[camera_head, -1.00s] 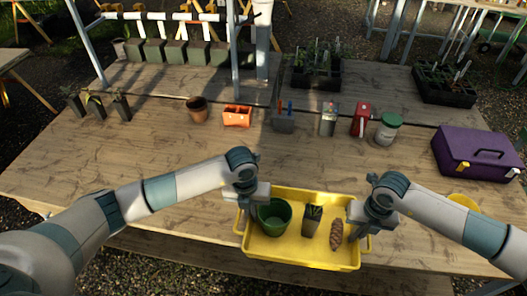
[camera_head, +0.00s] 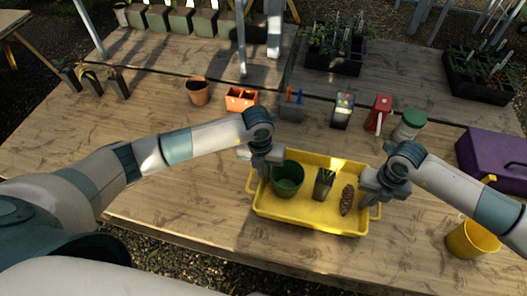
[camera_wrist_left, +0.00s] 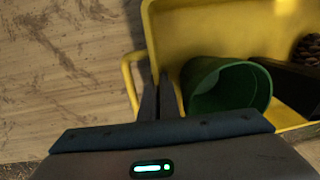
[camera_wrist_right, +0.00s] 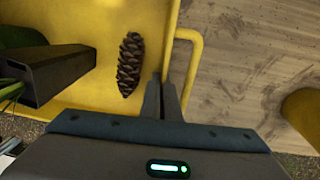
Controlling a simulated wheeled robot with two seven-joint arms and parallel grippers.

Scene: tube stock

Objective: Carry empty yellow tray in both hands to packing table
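The yellow tray (camera_head: 300,212) is over the front of the wooden table (camera_head: 190,215), and I cannot tell whether it touches the tabletop. It is not empty: a green pot (camera_head: 287,179), a dark square pot with a plant (camera_head: 323,184) and a pine cone (camera_head: 347,199) are in it. My left gripper (camera_head: 262,168) is shut on the tray's left wall by the handle (camera_wrist_left: 128,85). My right gripper (camera_head: 374,192) is shut on the right wall by the other handle (camera_wrist_right: 194,60). The tray looks roughly level.
A yellow bucket (camera_head: 470,240) stands right of the tray, near my right arm. A purple box (camera_head: 492,160) is at the right. An orange planter (camera_head: 240,99), a terracotta pot (camera_head: 198,92), a red item (camera_head: 378,113) and a green-lidded can (camera_head: 409,125) stand behind. Bare tabletop lies left.

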